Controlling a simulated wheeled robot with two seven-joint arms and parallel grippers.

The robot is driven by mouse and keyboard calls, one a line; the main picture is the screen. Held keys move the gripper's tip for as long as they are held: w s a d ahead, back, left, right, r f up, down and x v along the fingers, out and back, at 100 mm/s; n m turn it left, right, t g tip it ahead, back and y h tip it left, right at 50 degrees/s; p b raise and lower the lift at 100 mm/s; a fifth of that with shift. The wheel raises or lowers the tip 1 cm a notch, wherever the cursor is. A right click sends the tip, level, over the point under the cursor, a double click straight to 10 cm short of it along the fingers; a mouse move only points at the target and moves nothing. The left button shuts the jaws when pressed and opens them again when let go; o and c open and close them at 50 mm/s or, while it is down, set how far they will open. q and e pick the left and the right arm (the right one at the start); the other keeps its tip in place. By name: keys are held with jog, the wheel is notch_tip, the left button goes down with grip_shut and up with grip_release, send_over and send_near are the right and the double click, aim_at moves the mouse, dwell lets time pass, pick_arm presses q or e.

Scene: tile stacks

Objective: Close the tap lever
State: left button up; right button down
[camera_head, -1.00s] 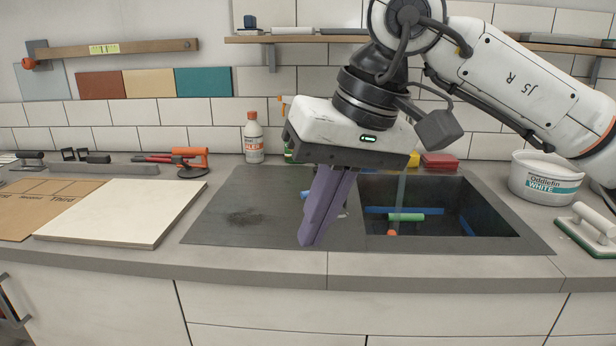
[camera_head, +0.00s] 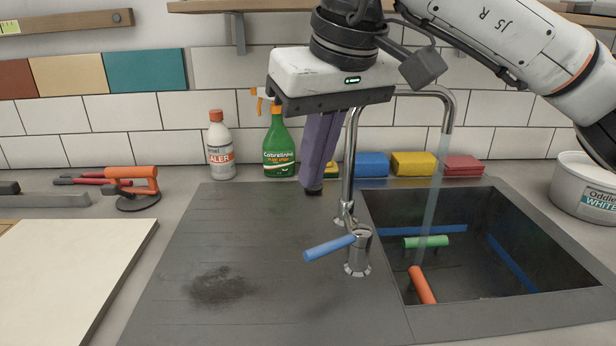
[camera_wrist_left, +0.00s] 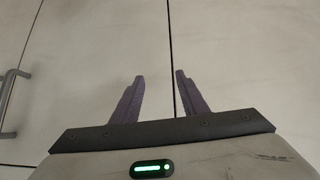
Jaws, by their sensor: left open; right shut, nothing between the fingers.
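A stream of water (camera_head: 434,185) falls from the spout. The tap lever (camera_head: 330,247) has a blue handle and sticks out to the left from a short chrome post (camera_head: 358,258). My left gripper (camera_wrist_left: 159,82) is open and empty in the left wrist view, facing pale cabinet fronts.
The sink basin (camera_head: 400,285) holds a green roller (camera_head: 425,242) and an orange one (camera_head: 422,285). A green spray bottle (camera_head: 279,150) and a white bottle (camera_head: 220,150) stand behind the drainboard (camera_head: 200,245). Coloured sponges (camera_head: 413,163) lie behind the sink.

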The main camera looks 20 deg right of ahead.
aim_at(338, 244)
pick_arm(q)
jog(key=shift+s+f+b, duration=0.3)
jog(key=shift+f+b, duration=0.1)
pick_arm(e)
notch_tip(338, 244, down, 9)
jog(key=s, duration=0.1)
pick_arm(q)
jog(key=shift+d+f, duration=0.1)
pick_arm(e)
jog(key=shift+s, duration=0.15)
